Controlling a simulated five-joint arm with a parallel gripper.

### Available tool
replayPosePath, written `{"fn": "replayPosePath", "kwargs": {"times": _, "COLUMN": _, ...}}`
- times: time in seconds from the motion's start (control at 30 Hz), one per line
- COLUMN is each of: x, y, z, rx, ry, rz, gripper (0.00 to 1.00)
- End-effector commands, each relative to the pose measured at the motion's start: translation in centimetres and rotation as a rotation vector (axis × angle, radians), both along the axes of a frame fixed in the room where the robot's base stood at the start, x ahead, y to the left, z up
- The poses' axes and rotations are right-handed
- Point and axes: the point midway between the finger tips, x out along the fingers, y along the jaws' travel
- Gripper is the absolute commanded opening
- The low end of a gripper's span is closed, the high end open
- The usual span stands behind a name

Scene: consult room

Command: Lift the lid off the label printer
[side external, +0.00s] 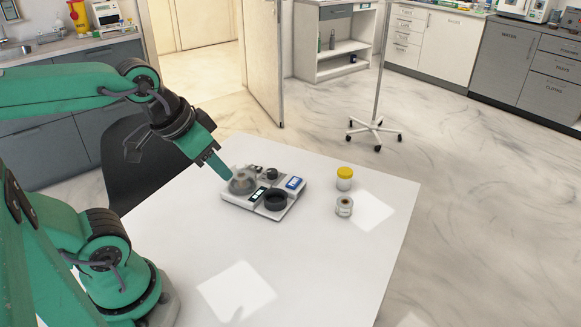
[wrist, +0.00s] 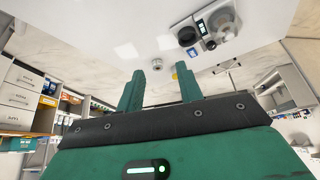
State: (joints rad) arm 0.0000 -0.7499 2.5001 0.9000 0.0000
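The white and grey device, which looks like the label printer (side external: 236,197), sits on the white table and also shows upside down in the wrist view (wrist: 208,44). A translucent, domed, round lid (side external: 242,182) sits on its left part; the lid shows at the right of the device in the wrist view (wrist: 223,24). A black round part, a small display and a blue screen are beside it. My gripper (side external: 221,171) points down toward the lid from the upper left in the side view. In the wrist view its two fingers (wrist: 161,80) are apart with nothing between them.
A yellow-capped jar (side external: 344,178) and a small roll-like item (side external: 344,206) stand on the white table (side external: 320,260) right of the device. The front of the table is clear. A dark chair (side external: 135,165) stands behind the table's left edge.

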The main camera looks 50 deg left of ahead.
Motion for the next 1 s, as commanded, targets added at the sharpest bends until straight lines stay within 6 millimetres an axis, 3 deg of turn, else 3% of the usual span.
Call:
{"fn": "replayPosePath", "kwargs": {"times": 0.03, "x": 0.0, "y": 0.0, "z": 0.0, "rx": 0.000, "ry": 0.000, "rz": 0.000, "gripper": 0.36}}
{"fn": "replayPosePath", "kwargs": {"times": 0.37, "x": 0.0, "y": 0.0, "z": 0.0, "rx": 0.000, "ry": 0.000, "rz": 0.000, "gripper": 1.00}}
{"fn": "replayPosePath", "kwargs": {"times": 0.73, "x": 0.3, "y": 0.2, "z": 0.0, "rx": 0.004, "ry": 0.008, "rz": 0.001, "gripper": 1.00}}
{"fn": "replayPosePath", "kwargs": {"times": 1.0, "x": 2.5, "y": 1.6, "z": -0.2, "rx": 0.028, "ry": 0.070, "rz": 0.003, "gripper": 1.00}}
